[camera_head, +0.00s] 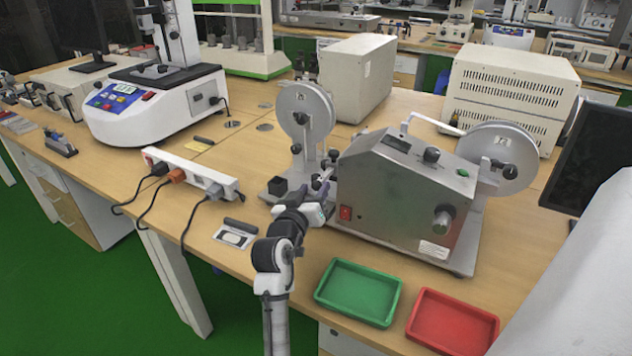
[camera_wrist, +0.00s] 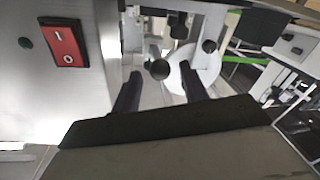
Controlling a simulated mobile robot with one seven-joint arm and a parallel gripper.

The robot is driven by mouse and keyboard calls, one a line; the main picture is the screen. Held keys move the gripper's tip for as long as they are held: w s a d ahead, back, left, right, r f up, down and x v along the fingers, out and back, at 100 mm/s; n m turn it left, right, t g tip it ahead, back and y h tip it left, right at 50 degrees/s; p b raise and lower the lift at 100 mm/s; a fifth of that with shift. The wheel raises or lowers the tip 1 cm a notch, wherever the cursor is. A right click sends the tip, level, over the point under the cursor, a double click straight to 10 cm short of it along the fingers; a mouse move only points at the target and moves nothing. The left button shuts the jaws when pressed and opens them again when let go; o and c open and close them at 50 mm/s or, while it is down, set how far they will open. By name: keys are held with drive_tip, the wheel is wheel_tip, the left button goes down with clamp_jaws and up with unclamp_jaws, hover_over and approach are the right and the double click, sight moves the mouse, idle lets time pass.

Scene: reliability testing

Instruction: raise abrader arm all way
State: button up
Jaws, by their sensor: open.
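The abrader (camera_head: 405,195) is a grey steel box with a red switch, black knobs and two pale discs on stands. I cannot tell for sure which part is its arm; a mechanism with black ball ends stands by the left disc (camera_head: 303,118). My gripper (camera_head: 321,184) is in front of the box's left side, near that mechanism. In the wrist view my gripper (camera_wrist: 160,74) is open, with a black ball knob (camera_wrist: 160,69) showing between its dark fingertips. I cannot tell whether they touch it. The red switch (camera_wrist: 63,42) is at upper left there.
A green tray (camera_head: 358,292) and a red tray (camera_head: 452,322) lie at the table's front edge. A white power strip (camera_head: 190,172) with cables lies to the left. Beige boxes (camera_head: 357,78) stand behind the abrader, and a dark monitor (camera_head: 600,160) is at right.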

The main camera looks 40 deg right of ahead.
drive_tip(key=shift+x, duration=1.45)
drive_tip(key=shift+c, duration=0.3)
clamp_jaws()
